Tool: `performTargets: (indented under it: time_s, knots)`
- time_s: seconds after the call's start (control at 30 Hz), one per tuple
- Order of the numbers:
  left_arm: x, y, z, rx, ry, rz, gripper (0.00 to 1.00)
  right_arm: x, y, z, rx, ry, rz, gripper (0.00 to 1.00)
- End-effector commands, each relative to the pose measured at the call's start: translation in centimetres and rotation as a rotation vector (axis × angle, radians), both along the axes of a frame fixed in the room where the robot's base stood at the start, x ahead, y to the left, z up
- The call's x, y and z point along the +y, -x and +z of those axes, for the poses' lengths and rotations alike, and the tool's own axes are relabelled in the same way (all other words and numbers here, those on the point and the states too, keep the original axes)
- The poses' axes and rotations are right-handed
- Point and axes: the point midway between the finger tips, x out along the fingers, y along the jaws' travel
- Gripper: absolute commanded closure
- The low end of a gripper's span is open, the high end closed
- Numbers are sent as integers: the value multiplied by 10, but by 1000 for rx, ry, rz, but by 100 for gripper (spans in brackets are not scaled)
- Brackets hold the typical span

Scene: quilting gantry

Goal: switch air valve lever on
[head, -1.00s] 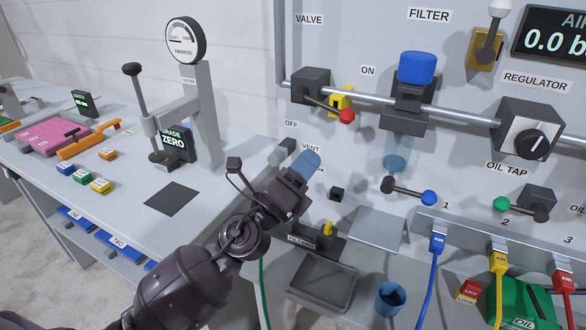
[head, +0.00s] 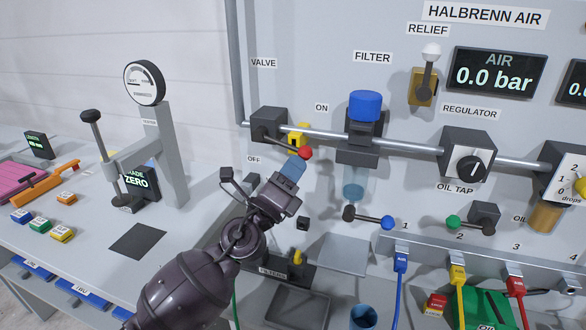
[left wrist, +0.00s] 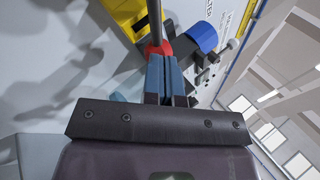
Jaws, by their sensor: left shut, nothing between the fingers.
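The air valve (head: 269,124) is a dark block on the pipe under the VALVE label. Its lever ends in a red knob (head: 305,153) and slants right and slightly down, between the ON label (head: 321,107) and the OFF label (head: 254,159). My left gripper (head: 293,166) is shut and empty, its blue fingertips just below the knob. In the left wrist view the red knob (left wrist: 157,47) shows right at the fingertips (left wrist: 163,62), which partly hide it; I cannot tell whether they touch. My right gripper is not in view.
A yellow part (head: 297,138) sits behind the lever. The filter with its blue cap (head: 365,105) hangs close to the right. The AIR display (head: 499,73) reads 0.0 bar. A tap lever with a blue knob (head: 387,222) is lower right. A tester stand (head: 170,150) is left.

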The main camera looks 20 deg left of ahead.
Motion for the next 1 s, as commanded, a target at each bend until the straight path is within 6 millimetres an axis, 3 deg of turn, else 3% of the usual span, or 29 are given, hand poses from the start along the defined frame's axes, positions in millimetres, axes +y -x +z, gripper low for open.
performTargets:
  time_s: [0.5, 1.0]
  knots:
    - [-9, 0, 24, 8, 264, -1, 100, 2, -9, -4, -20, -1, 5, 57]
    - [-8, 0, 25, 9, 278, -1, 100, 1, -5, -9, -10, 0, 4, 57]
